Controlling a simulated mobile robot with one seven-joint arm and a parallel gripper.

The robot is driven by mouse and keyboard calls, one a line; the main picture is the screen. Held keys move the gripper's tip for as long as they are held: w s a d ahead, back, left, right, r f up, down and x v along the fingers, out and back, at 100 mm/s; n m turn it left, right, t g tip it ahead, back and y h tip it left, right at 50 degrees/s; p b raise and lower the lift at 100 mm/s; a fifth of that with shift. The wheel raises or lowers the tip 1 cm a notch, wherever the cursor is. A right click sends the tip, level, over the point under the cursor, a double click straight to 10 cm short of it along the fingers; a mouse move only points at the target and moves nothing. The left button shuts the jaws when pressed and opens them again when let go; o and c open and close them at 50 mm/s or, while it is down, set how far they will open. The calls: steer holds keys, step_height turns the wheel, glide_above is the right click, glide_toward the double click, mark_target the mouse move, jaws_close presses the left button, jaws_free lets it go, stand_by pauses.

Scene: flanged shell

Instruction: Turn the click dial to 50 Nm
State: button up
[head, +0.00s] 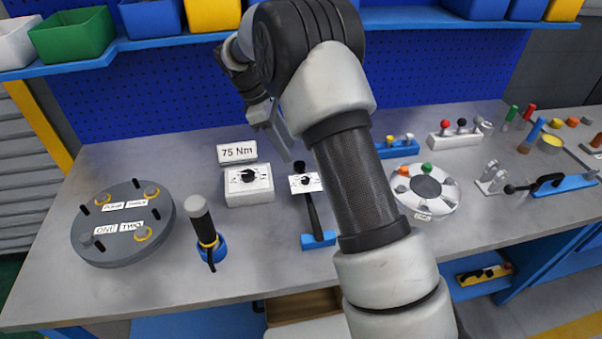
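A white box with a dial face and a black knob (248,181) stands on the bench, left of centre. Behind it is a sign (237,152) reading "75 Nm". A second white dial plate with a black knob (306,182) sits on a black-handled tool (313,213) in a blue holder, just right of the box. The scale marks on both dials are too small to read. My gripper (275,128) hangs above and behind the two dials, apart from both. My arm hides part of it, and its finger opening is unclear.
A white disc (425,188) with coloured knobs stands right of my arm. A bin shelf (390,18) runs along the back. The bench front is mostly clear.

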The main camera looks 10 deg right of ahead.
glide_toward(301, 172)
steer(key=s+d+f, duration=0.2)
steer(key=s+f, duration=0.1)
steer(key=s+d+f, duration=0.1)
steer(key=s+f, duration=0.1)
steer(key=shift+s+f, duration=0.15)
steer(key=shift+s, duration=0.05)
jaws_close()
steer(key=shift+m, duration=0.4)
steer(key=m, duration=0.1)
steer(key=m+g, duration=0.1)
steer(key=m, duration=0.1)
steer(key=m+y, duration=0.1)
steer(key=shift+w+d+m+g+p, duration=0.1)
steer(key=shift+w+m+g+p, duration=0.2)
steer(key=shift+m+g+p, duration=0.1)
steer(key=m, duration=0.2)
steer(key=m+y, duration=0.1)
steer(key=m, duration=0.1)
steer(key=m+g+y, duration=0.1)
steer(key=m, duration=0.1)
steer(key=shift+w+d, duration=0.1)
steer(key=shift+d, duration=0.15)
